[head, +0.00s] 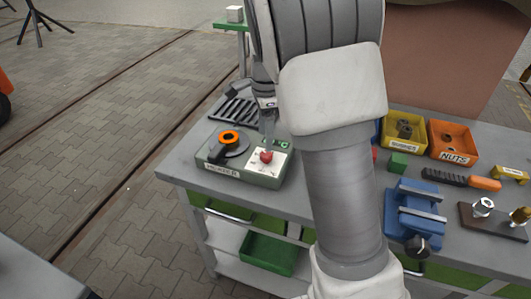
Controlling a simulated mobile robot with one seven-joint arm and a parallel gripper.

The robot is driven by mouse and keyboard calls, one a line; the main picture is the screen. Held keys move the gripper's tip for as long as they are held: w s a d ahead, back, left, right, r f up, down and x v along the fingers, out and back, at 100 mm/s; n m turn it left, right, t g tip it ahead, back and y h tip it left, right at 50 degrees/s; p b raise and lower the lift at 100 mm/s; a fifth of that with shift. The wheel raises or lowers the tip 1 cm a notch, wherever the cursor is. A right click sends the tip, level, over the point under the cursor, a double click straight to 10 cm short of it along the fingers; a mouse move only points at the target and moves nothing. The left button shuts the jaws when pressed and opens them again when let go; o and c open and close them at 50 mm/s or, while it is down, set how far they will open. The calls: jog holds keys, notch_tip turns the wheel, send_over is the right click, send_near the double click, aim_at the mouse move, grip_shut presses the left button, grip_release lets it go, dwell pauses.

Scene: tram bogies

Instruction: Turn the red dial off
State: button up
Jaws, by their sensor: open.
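A red dial (266,156) sits on a white plate on top of a grey-green box (243,176) at the left end of the workbench. My gripper (267,138) points down just above the red dial, with its fingers close to it. The gap between the fingers is too small to make out clearly, and I cannot tell whether they touch the dial. The dial's pointer and the markings on the plate are too small to read. My arm hides the middle of the bench.
An orange ring (229,137) and a black handle sit on the same box, left of the dial. A black slotted rack (236,111) lies behind it. Right of my arm are a blue vise (415,209), a yellow bin (404,146), an orange nuts bin (452,158) and a green block (398,163).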

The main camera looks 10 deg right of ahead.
aim_at(265, 153)
notch_tip(265, 153, down, 7)
jog(key=shift+r+b, duration=0.15)
jog(key=shift+b, duration=0.15)
grip_shut()
dwell(0.3)
